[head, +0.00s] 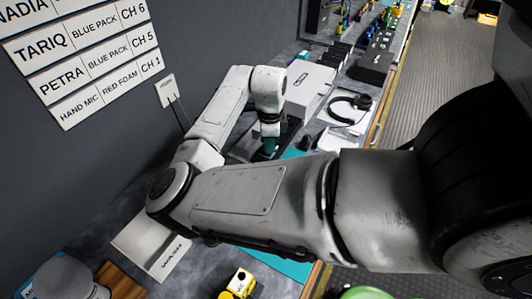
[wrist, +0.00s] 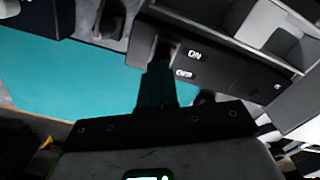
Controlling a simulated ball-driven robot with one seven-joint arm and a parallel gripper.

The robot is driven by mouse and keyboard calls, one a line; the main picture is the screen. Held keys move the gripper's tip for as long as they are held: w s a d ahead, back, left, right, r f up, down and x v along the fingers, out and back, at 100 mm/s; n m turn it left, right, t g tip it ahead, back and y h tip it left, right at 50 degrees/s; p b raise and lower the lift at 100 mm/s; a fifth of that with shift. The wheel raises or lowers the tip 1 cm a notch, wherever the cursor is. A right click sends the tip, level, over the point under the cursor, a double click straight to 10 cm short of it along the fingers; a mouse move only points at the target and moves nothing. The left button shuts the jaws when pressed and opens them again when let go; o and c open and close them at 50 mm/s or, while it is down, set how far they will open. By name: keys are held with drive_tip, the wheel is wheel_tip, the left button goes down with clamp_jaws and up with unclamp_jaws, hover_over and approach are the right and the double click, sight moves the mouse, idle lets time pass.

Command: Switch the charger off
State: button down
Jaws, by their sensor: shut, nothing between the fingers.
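The charger (wrist: 225,72) shows in the wrist view as a dark panel with white ON and OFF labels, ON above OFF. A dark slot or recess lies just left of the labels. My gripper (wrist: 160,66) is shut and empty, its dark fingers reaching up to the panel's edge beside the OFF label. The fingertips overlap the recess, so the switch itself and any contact are hidden or too dark to tell. In the head view my gripper (head: 270,148) points down at the counter, and my arm hides much of the area around it.
A teal mat (wrist: 70,75) lies left of the charger in the wrist view, with grey trays (wrist: 265,25) behind it. In the head view, a white box (head: 309,84) and a headset (head: 350,108) stand beyond my gripper. A labelled wall (head: 190,40) rises at left.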

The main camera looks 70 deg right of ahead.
drive_tip(key=shift+f, duration=0.3)
drive_tip(key=shift+r, duration=0.15)
wheel_tip(320, 180, up, 7)
drive_tip(key=p, duration=0.5)
idle(0.4)
idle(0.6)
